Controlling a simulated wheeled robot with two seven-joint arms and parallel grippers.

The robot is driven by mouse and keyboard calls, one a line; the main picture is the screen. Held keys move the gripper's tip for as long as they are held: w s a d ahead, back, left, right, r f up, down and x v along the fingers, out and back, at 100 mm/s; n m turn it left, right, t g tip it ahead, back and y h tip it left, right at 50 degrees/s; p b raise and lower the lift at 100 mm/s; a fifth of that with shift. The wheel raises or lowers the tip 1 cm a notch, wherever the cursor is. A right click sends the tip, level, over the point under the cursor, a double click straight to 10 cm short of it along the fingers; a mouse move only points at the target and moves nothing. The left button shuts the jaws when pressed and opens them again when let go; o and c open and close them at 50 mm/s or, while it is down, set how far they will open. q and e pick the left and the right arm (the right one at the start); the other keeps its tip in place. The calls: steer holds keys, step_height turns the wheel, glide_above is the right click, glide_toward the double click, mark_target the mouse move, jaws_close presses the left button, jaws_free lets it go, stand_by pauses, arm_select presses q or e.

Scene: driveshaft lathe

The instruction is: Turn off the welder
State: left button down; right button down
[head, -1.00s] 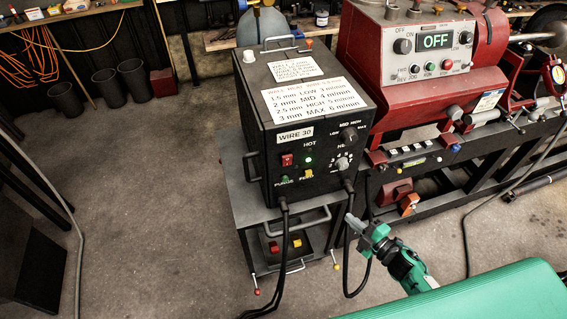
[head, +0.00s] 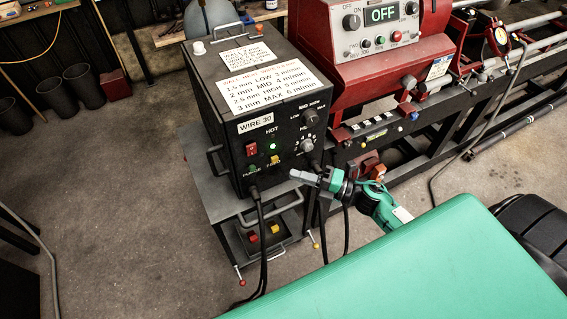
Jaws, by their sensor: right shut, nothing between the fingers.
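The welder (head: 262,110) is a black box with white labels on its top, standing on a grey cart. Its front panel has a red switch (head: 251,149), a lit green light (head: 272,146) under the word HOT, a yellow button (head: 275,160), a green button (head: 252,169) and two knobs on the right. My right gripper (head: 298,176) is shut and empty, pointing left in front of the panel's lower right, below the lower knob (head: 306,145). I cannot tell whether it touches the panel. My left gripper is out of view.
Black cables (head: 262,240) hang from the welder's front. The grey cart (head: 215,205) has a handle and a lower shelf with red and yellow parts. A red lathe (head: 380,75) with an OFF display stands to the right. My green body part fills the lower right.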

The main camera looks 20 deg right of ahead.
steer(key=p, duration=0.3)
glide_toward(247, 150)
steer(key=a, duration=0.4)
steer(key=shift+w+a+r+p, duration=0.15)
steer(key=shift+w+p, duration=0.6)
steer(key=shift+w, duration=1.25)
steer(key=shift+w+r+p, duration=0.1)
steer(key=shift+r+p, duration=0.2)
steer(key=shift+p, duration=0.3)
steer(key=shift+f, duration=0.2)
